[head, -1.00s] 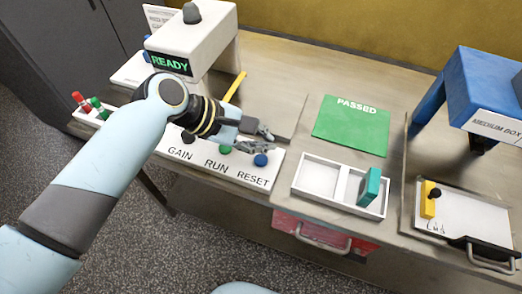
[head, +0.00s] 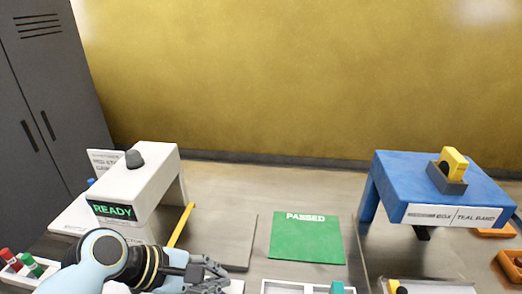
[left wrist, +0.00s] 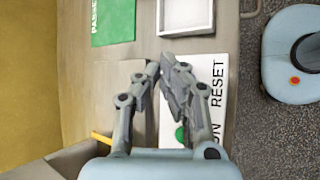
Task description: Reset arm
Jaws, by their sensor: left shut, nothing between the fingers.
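My left gripper (head: 212,275) is at the bottom of the head view, at the end of my pale blue arm. In the left wrist view the same gripper (left wrist: 166,70) has its fingertips together with nothing between them. Beneath it lies the white button panel (left wrist: 221,92), with RESET and part of RUN readable. A green button (left wrist: 180,135) shows beside the fingers; the reset button itself is hidden. My right gripper is not in view.
A green PASSED mat (head: 307,240) lies mid-table, with a white tray (left wrist: 186,30) next to it. A blue stand (head: 405,185) at the right carries a yellow block (head: 453,163). Red and green capped items (head: 22,262) stand at the far left. A yellow wall closes the back.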

